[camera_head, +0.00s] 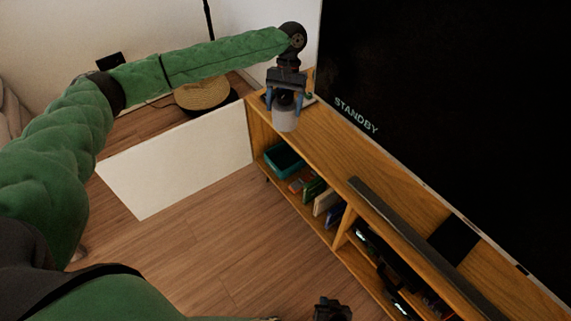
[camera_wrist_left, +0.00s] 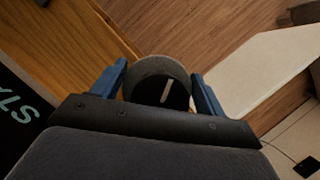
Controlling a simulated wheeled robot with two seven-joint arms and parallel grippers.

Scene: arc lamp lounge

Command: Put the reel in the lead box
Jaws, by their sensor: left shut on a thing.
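In the left wrist view the reel (camera_wrist_left: 160,75) sits between the two blue fingers (camera_wrist_left: 160,88), with a dark face and a pale stripe. A teal open box (camera_head: 284,158), likely the lead box, stands on the cabinet's shelf below the top; its inside is mostly dark. My right gripper (camera_head: 332,309) is at the bottom edge, partly cut off, and its jaws are unclear.
The wooden cabinet (camera_head: 343,152) holds several books and cases (camera_head: 314,190) beside the teal box. A dark bar (camera_head: 415,228) lies on its top, before a large black screen (camera_head: 440,100). The wood floor in front is clear.

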